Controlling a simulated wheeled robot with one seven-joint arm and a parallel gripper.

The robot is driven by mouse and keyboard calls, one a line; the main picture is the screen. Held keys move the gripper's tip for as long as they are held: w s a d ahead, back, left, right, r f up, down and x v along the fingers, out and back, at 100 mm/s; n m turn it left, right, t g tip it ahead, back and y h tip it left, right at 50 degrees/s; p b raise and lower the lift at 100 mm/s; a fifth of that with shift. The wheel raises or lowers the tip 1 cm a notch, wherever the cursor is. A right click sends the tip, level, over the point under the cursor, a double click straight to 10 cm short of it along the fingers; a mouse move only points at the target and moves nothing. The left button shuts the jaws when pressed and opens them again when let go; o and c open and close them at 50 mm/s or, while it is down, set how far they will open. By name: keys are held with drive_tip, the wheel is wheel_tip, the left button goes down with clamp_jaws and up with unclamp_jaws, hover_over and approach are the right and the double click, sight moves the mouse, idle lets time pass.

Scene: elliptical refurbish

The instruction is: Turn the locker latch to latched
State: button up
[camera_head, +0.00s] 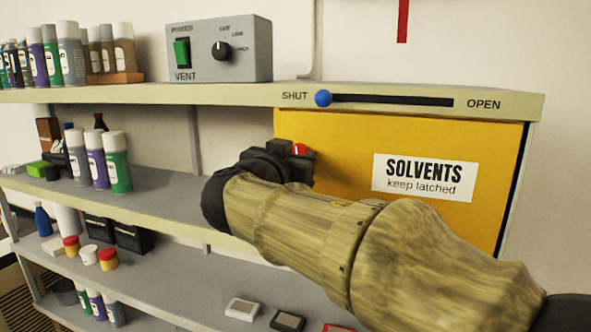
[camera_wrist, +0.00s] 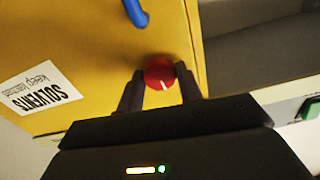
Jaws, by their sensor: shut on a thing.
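The yellow solvents locker (camera_head: 330,135) stands on the middle shelf, its front closed, with a white label "SOLVENTS keep latched" (camera_head: 424,177). Its latch is a small round red knob (camera_head: 300,149) at the upper left of the front, mostly covered by my gripper (camera_head: 302,153) in the head view. In the wrist view the red knob (camera_wrist: 159,72) sits between both fingers of my gripper (camera_wrist: 160,76), which are shut on it. A short white mark on the knob points toward the gripper's palm. No latched or unlatched marking is readable. A blue handle (camera_wrist: 136,12) shows on the locker front.
Above the locker, a slider with a blue knob (camera_head: 323,98) stands at the SHUT end. A grey vent box (camera_head: 219,50) and spray cans (camera_head: 68,52) stand on the top shelf. More cans (camera_head: 117,160) stand left of my arm. Shelf edges run close by.

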drive_tip(key=shift+f+b, duration=0.3)
drive_tip(key=shift+b, duration=0.25)
drive_tip(key=n+b, duration=0.2)
drive_tip(key=b, duration=0.2)
drive_tip(key=n+b, duration=0.4)
drive_tip(key=shift+r, duration=0.15)
drive_tip(key=n+b, duration=0.1)
drive_tip(key=n, duration=0.4)
drive_tip(key=shift+r+n+b, duration=0.1)
drive_tip(key=shift+n+b, duration=0.2)
drive_tip(key=shift+n, duration=0.1)
drive_tip(key=n, duration=0.5)
drive_tip(key=o, duration=1)
drive_tip(key=shift+a, duration=0.1)
